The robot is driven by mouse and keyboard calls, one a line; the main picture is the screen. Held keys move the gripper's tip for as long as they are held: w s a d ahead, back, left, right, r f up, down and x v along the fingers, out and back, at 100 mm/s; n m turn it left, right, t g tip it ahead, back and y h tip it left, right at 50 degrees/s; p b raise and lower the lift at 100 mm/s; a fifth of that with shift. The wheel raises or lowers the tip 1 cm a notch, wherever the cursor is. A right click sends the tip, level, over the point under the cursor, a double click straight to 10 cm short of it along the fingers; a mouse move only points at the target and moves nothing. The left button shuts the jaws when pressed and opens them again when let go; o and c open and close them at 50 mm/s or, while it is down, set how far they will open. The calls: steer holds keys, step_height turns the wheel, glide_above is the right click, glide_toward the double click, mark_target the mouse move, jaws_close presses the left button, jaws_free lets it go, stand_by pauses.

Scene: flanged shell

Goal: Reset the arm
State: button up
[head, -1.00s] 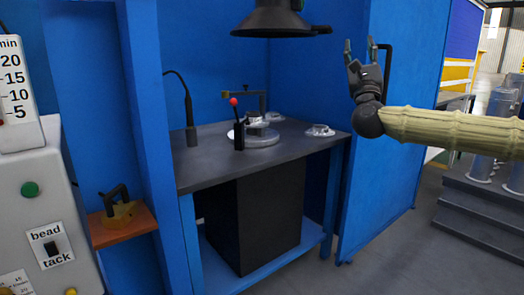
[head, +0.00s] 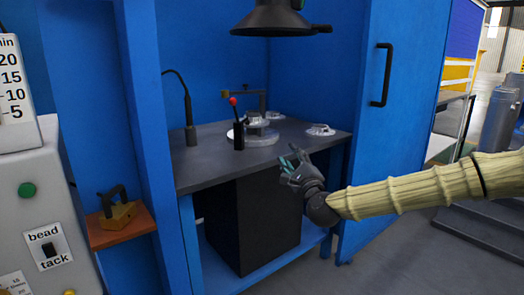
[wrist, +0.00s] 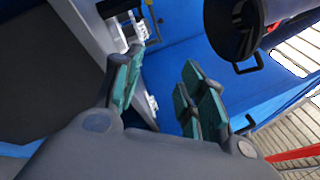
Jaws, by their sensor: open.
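My gripper (head: 291,160) is open and empty in the head view, in front of the right front edge of the dark workbench (head: 215,165). Its fingers point up and to the left. My arm comes in from the right with a tan ribbed cover. In the wrist view the teal-padded fingers of my gripper (wrist: 160,95) are spread apart with nothing between them.
A round fixture (head: 262,136) with a red-knobbed lever (head: 233,101) stands on the bench. A flanged part (head: 320,130) lies near its right end. A black hood (head: 277,17) hangs above. A blue door (head: 395,110) with a black handle stands open at right.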

steer(key=s+a+f+n+g, duration=0.2)
steer(key=s+f+n+g, duration=0.15)
steer(key=f, duration=0.75)
steer(key=s+a+f+n+g, duration=0.2)
steer(key=s+f, duration=0.3)
steer(key=f, duration=0.5)
steer(key=s+a+f+n+g, duration=0.2)
steer(key=s+f+n, duration=0.15)
steer(key=f, duration=0.75)
steer(key=s+d+f+n+g+h, duration=0.1)
steer(key=s+d+f+n+g, duration=0.25)
steer(key=s+f, duration=0.8)
steer(key=s+d+f+n+g+h, duration=0.1)
steer(key=s+d+f+n+g, duration=0.25)
steer(key=s+f, duration=0.8)
steer(key=s+d+f+n+g+h, duration=0.25)
steer(key=s+d, duration=0.35)
steer(key=s, duration=0.5)
steer(key=s+d+f+n+g+h, duration=0.1)
steer(key=s+d+f+n+g, duration=0.15)
steer(key=s+d, duration=0.6)
steer(key=s+a+r+p, duration=0.1)
steer(key=r+p, duration=1.3)
steer(key=s+a+r+p, duration=0.1)
steer(key=s+r+p, duration=0.1)
steer(key=r+p, duration=1.2)
steer(key=shift+s+r+p, duration=0.15)
steer(key=shift+r+p, duration=0.25)
steer(key=shift+r, duration=0.35)
